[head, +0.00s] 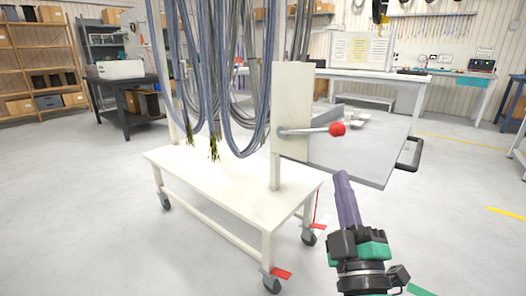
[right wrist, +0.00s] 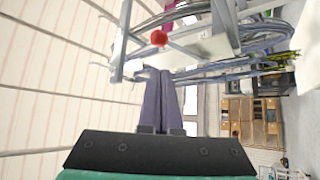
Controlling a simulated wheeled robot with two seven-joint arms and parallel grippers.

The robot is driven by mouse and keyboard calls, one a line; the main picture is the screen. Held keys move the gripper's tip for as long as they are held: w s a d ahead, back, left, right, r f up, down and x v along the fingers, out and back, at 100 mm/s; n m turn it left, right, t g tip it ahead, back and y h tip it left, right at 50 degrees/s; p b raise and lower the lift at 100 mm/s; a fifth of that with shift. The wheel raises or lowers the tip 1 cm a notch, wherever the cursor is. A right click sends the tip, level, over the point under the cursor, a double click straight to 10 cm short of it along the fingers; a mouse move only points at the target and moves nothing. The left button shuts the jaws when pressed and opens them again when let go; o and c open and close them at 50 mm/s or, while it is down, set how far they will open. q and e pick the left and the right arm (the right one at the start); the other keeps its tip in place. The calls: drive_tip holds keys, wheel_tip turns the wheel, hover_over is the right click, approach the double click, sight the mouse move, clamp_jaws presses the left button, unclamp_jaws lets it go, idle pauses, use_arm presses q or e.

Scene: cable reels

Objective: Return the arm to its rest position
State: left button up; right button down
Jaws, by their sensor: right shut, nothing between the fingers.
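My right gripper (head: 341,176) is in front of the cart at the lower right of the head view, with its fingers pointing up. Its purple fingers are shut with nothing between them; they also show in the right wrist view (right wrist: 161,75). It is apart from the lever with the red knob (head: 337,129), which sticks out from the post of the white cart (head: 230,185). The red knob also shows in the right wrist view (right wrist: 158,39). My left gripper is not in view.
Grey-blue cables (head: 215,70) hang in loops over the cart. A grey panel with a black handle (head: 409,154) stands out to the right of the cart. The cart has casters with red pedals (head: 281,274). Shelves (head: 40,60) and workbenches line the back. The floor at left is clear.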

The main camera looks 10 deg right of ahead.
drive_tip(key=w+f+m+g+y, duration=0.3)
drive_tip(key=f+m+g, duration=0.35)
drive_tip(key=f, duration=1.65)
drive_tip(key=s+a+f+g+y, duration=0.35)
drive_tip(key=s+f+g, duration=0.2)
drive_tip(key=f, duration=0.55)
drive_tip(key=s+a+f+g+y, duration=0.2)
drive_tip(key=s+a+f+g, duration=0.35)
drive_tip(key=f, duration=0.55)
use_arm(q)
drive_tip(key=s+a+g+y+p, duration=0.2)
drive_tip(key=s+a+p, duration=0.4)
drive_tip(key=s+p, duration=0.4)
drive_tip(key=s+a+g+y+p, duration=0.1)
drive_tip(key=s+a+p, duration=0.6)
drive_tip(key=p, duration=1.5)
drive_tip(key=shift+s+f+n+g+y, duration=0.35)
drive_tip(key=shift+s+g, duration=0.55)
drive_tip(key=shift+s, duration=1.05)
use_arm(e)
drive_tip(key=s+d+g+h, duration=0.1)
drive_tip(key=s+d+g, duration=0.1)
drive_tip(key=s+d, duration=0.5)
drive_tip(key=s+d+g+h, duration=0.2)
drive_tip(key=s+d, duration=0.4)
drive_tip(key=s, duration=0.8)
drive_tip(key=shift+s+d+f, duration=0.25)
drive_tip(key=shift+s+d, duration=0.15)
